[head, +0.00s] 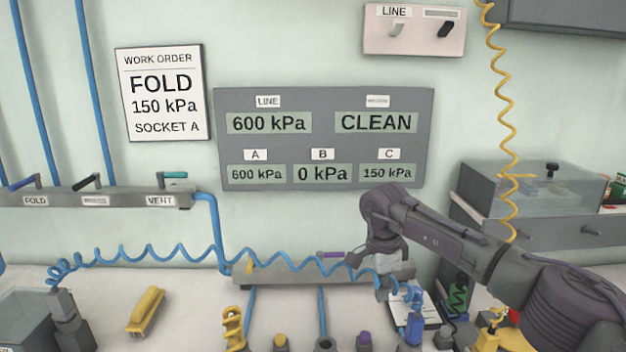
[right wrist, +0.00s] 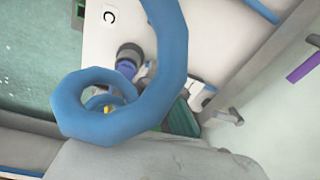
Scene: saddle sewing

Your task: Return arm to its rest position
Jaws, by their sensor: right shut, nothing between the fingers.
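My right arm comes in from the right in the head view and bends down at the wrist. My right gripper (head: 384,292) points down over the bench behind the blue coiled hose (head: 290,262), shut and empty. A blue fitting (head: 414,328) stands just right of and below it. In the right wrist view, large loops of the blue hose (right wrist: 172,60) cross close in front of the camera and hide much behind them. A dark round fitting with a blue part (right wrist: 128,58) shows near a plate marked C (right wrist: 109,16). My left gripper is not recognisable in the head view.
A valve rail (head: 100,197) is on the left wall, with a gauge panel (head: 225,140) and a work order sign (head: 160,135). A yellow tool (head: 146,311) lies on the bench. A clear-lidded box (head: 525,188) stands right, near a yellow coiled hose (head: 503,100).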

